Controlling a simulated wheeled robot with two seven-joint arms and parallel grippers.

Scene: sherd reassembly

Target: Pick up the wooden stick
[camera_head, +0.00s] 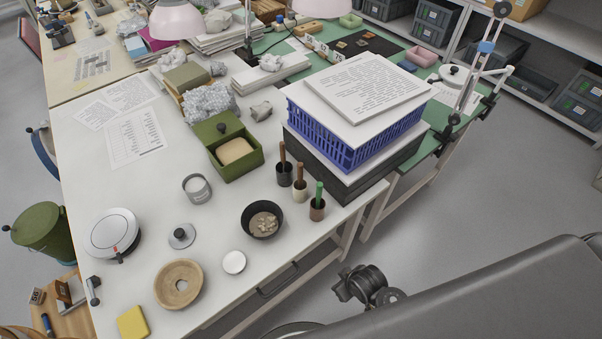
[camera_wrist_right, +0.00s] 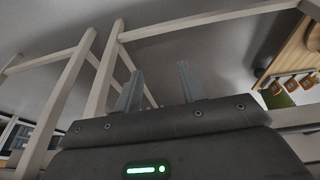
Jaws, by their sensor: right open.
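Three small cups stand in a row near the right edge of the white table in the head view. A brown wooden stick (camera_head: 282,152) stands in the dark cup (camera_head: 285,175), and another wooden stick (camera_head: 299,171) stands in the pale cup (camera_head: 300,191). A green stick (camera_head: 319,190) stands in the brown cup (camera_head: 317,210). The lower ends of the sticks are hidden in the cups. My right gripper (camera_wrist_right: 160,70) is open and empty in the wrist view, beside pale table legs and over grey floor. No stick shows there. My left gripper is not in view.
A dark bowl of fragments (camera_head: 263,221) is left of the cups. A blue crate with papers (camera_head: 350,138) stands behind them. A green box (camera_head: 222,146), a wooden ring (camera_head: 178,284) and a white round device (camera_head: 112,234) are on the table (camera_head: 150,195).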

